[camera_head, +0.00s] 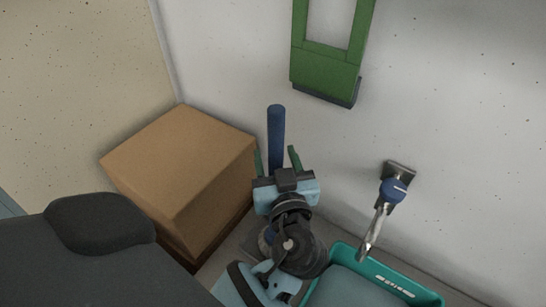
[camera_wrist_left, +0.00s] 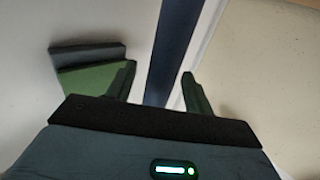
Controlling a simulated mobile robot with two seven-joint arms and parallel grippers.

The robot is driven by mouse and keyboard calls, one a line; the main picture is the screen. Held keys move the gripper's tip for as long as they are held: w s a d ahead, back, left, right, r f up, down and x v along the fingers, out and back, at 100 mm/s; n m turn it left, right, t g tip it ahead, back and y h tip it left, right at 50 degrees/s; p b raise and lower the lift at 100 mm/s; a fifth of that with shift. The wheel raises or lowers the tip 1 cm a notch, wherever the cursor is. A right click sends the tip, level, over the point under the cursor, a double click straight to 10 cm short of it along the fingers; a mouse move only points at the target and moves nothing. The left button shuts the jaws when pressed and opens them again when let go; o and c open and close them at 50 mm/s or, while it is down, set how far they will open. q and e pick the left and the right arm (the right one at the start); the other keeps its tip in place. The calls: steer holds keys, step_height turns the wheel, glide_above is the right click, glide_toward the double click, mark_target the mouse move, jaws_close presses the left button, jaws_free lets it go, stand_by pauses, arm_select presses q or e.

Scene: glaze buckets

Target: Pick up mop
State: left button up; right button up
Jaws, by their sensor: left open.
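The mop shows as a blue upright handle (camera_head: 276,130) in front of the white wall, between the brown box and the tap. Its lower end is hidden behind my arm. In the left wrist view the handle is a dark blue pole (camera_wrist_left: 172,50) running down between the fingers. My left gripper (camera_head: 275,155) is open, with one green finger on each side of the handle. The fingers also show in the left wrist view (camera_wrist_left: 159,75), apart from each other. I cannot tell whether either one touches the handle. My right gripper is not in view.
A brown box (camera_head: 185,165) stands close to the left of my gripper. A green frame (camera_head: 325,75) hangs on the wall above right. A tap (camera_head: 376,222) sticks out of the wall over a teal basin (camera_head: 345,253) at the lower right.

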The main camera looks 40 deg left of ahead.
arm_select(q)
steer(key=shift+w+a, duration=0.15)
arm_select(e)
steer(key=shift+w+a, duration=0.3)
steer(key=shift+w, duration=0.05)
arm_select(q)
steer(key=c, duration=1)
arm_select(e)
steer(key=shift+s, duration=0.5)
arm_select(q)
steer(key=shift+r, duration=0.15)
